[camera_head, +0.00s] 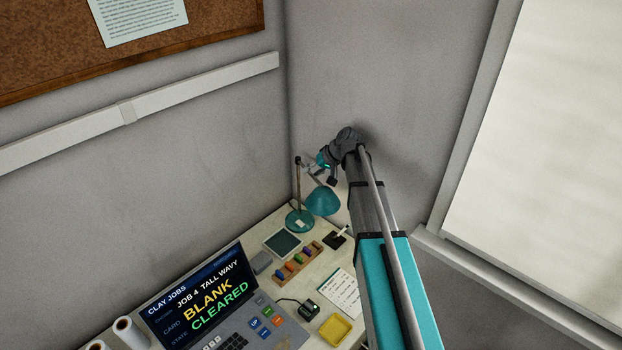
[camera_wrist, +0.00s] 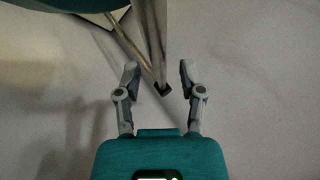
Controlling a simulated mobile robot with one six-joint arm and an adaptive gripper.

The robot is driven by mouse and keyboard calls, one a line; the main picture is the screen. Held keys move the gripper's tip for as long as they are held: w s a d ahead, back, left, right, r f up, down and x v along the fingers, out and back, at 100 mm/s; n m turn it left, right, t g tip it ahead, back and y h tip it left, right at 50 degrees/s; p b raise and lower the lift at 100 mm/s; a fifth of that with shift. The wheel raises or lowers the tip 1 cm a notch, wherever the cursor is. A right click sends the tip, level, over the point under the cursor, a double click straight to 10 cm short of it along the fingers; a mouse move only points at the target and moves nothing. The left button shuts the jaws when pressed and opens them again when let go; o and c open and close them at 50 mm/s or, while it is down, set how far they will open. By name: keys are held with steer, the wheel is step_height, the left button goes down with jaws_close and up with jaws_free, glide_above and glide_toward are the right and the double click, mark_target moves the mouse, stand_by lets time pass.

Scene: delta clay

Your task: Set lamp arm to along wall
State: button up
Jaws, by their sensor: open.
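A teal desk lamp stands at the back corner of the desk, with a round base (camera_head: 300,219), a thin post and a teal shade (camera_head: 323,201). Its thin metal lamp arm (camera_wrist: 150,45) shows in the wrist view and runs down toward the space between my fingers. My gripper (camera_wrist: 158,78) is open, one finger on each side of the arm's dark end. I cannot tell whether a finger touches it. In the head view my gripper (camera_head: 312,166) is small beside the lamp's upper part, partly hidden by my own wrist.
The desk holds a screen (camera_head: 200,296) with a keypad, a block rack (camera_head: 297,263), a yellow tray (camera_head: 335,330), a notepad (camera_head: 341,292) and paper rolls (camera_head: 130,332). Grey walls meet close behind the lamp. A bright window panel (camera_head: 545,140) is at the right.

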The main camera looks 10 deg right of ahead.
steer(key=shift+b+x, duration=0.35)
steer(key=shift+x, duration=0.4)
jaws_close()
